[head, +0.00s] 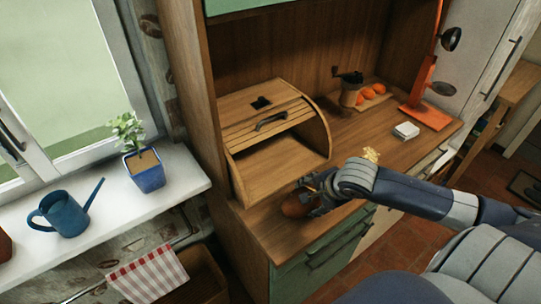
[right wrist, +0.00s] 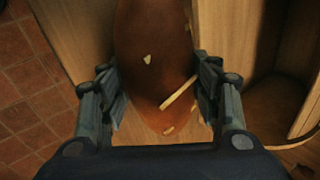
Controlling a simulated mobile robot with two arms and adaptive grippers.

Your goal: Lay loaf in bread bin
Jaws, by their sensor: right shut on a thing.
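The loaf (head: 296,205) is brown and lies at the front edge of the wooden counter, just in front of the bread bin. My right gripper (head: 313,194) is shut on the loaf. In the right wrist view the loaf (right wrist: 155,65) sits between the two fingers of the gripper (right wrist: 160,98), with pale marks on its crust. The wooden bread bin (head: 327,135) stands on the counter with its roll lid up and its front open. Its visible floor is empty. My left gripper is not in view.
A windowsill at left holds a blue watering can (head: 66,213) and a potted plant (head: 147,172).

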